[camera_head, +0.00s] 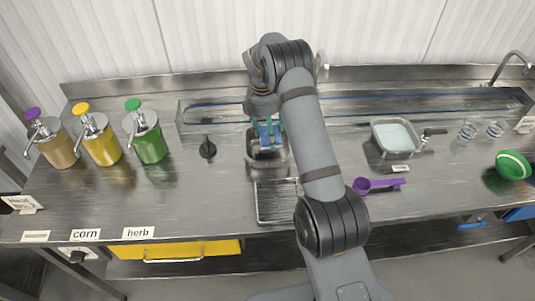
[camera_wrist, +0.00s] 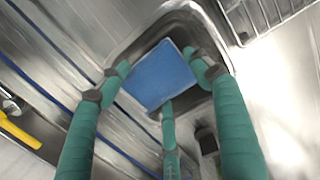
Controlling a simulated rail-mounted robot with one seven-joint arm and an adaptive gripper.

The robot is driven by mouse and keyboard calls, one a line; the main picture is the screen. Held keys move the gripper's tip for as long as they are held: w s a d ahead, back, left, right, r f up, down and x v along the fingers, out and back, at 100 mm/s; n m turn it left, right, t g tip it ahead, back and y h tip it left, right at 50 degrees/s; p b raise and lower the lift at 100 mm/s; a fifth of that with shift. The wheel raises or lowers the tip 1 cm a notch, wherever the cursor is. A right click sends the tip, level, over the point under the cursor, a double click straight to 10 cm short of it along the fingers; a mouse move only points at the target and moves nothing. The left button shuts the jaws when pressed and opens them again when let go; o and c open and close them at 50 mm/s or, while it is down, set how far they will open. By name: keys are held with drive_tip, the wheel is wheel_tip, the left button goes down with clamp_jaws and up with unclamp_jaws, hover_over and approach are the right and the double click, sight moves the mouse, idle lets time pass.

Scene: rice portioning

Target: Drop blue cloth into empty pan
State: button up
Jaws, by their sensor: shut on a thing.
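The blue cloth (camera_wrist: 160,76) is a flat blue square between my gripper's fingers. In the head view my gripper (camera_head: 268,130) points down over a metal pan (camera_head: 267,158) set in the counter, and a little of the blue cloth (camera_head: 264,130) shows between the fingers. In the wrist view the pan (camera_wrist: 208,30) lies under and around the cloth.
Three pump jars (camera_head: 101,142) stand at the left. A wire rack (camera_head: 277,203) lies in front of the pan. At the right are a pan with pale contents (camera_head: 397,138), a purple scoop (camera_head: 378,186), clear cups (camera_head: 468,130) and a green bowl (camera_head: 513,166). A black knob (camera_head: 208,148) stands left of the pan.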

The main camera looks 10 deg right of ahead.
drive_tip(key=shift+f, duration=0.15)
drive_tip(key=o, duration=1.2)
wheel_tip(320, 180, up, 12)
drive_tip(key=a, duration=0.1)
drive_tip(key=shift+a, duration=0.15)
drive_tip(key=f, duration=0.7)
drive_tip(key=d+f, duration=0.1)
drive_tip(key=f, duration=0.3)
drive_tip(key=shift+d, duration=0.1)
drive_tip(key=shift+p, duration=0.55)
wheel_tip(320, 180, up, 4)
drive_tip(key=p, duration=0.4)
drive_tip(key=shift+r, duration=0.2)
